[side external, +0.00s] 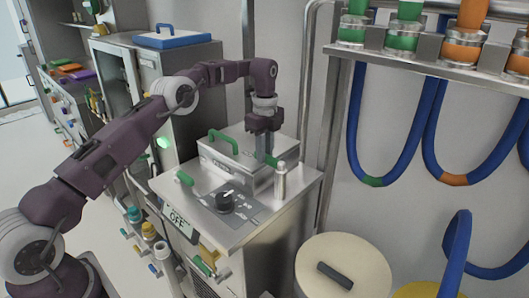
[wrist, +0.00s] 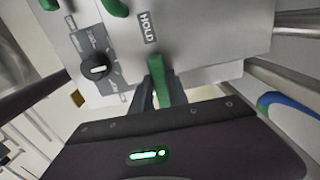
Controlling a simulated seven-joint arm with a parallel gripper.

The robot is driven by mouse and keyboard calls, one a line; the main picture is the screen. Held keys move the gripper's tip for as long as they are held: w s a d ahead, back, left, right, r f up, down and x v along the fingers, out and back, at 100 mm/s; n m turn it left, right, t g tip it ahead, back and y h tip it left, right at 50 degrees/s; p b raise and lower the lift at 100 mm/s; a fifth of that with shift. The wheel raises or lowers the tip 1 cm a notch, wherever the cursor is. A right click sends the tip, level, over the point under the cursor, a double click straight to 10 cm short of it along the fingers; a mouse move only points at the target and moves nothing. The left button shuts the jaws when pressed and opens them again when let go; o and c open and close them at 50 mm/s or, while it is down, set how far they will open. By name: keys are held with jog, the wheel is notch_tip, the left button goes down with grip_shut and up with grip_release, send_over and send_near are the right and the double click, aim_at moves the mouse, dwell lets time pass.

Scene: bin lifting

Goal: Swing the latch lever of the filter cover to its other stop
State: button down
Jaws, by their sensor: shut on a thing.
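The filter cover (side external: 250,172) is a steel box on top of the metal cabinet. A green lever (wrist: 160,72), which I take for the latch lever, shows between my fingers in the wrist view, beside a plate marked HOLD (wrist: 148,28). My gripper (side external: 265,158) points down at the cover's right side in the side view and hides part of the lever there. In the wrist view my gripper (wrist: 157,95) is shut on the lever. The exact contact of the fingertips is hard to see.
A green handle (side external: 222,141) rises from the cover. A small metal cylinder (side external: 280,180) stands right of the gripper. Blue hoses (side external: 352,120) hang at the right.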

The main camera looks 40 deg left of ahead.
jog(key=shift+w+r, duration=0.1)
jog(key=c, duration=1.3)
grip_release()
